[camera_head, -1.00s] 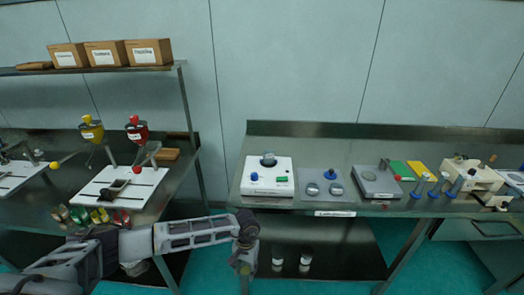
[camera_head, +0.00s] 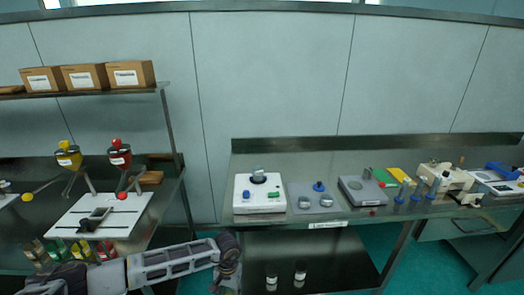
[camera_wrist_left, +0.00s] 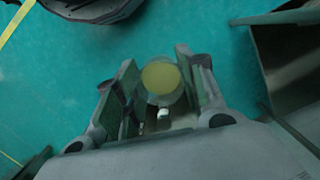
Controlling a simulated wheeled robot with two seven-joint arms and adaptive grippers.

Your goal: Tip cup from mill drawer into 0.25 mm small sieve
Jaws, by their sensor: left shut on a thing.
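My left gripper (camera_wrist_left: 160,92) is shut on a small round cup (camera_wrist_left: 176,100) with yellow contents, seen from above in the left wrist view. In the head view my left gripper (camera_head: 227,278) is at the bottom edge, in front of and below the right bench's front edge; the cup cannot be made out there. A white device (camera_head: 260,205) with a grey round part (camera_head: 258,176) on top stands on that bench. Beside it, a grey plate (camera_head: 293,190) carries small round metal pieces (camera_head: 304,202). No 0.25 mm marking is readable. My right gripper is not in view.
The right bench (camera_head: 270,145) also holds a grey device (camera_head: 362,191), green and yellow pads, several blue-topped items (camera_head: 414,199) and a beige machine (camera_head: 448,178). Two small jars (camera_head: 300,270) stand below. A left bench holds a white board (camera_head: 105,215) with yellow and red funnels.

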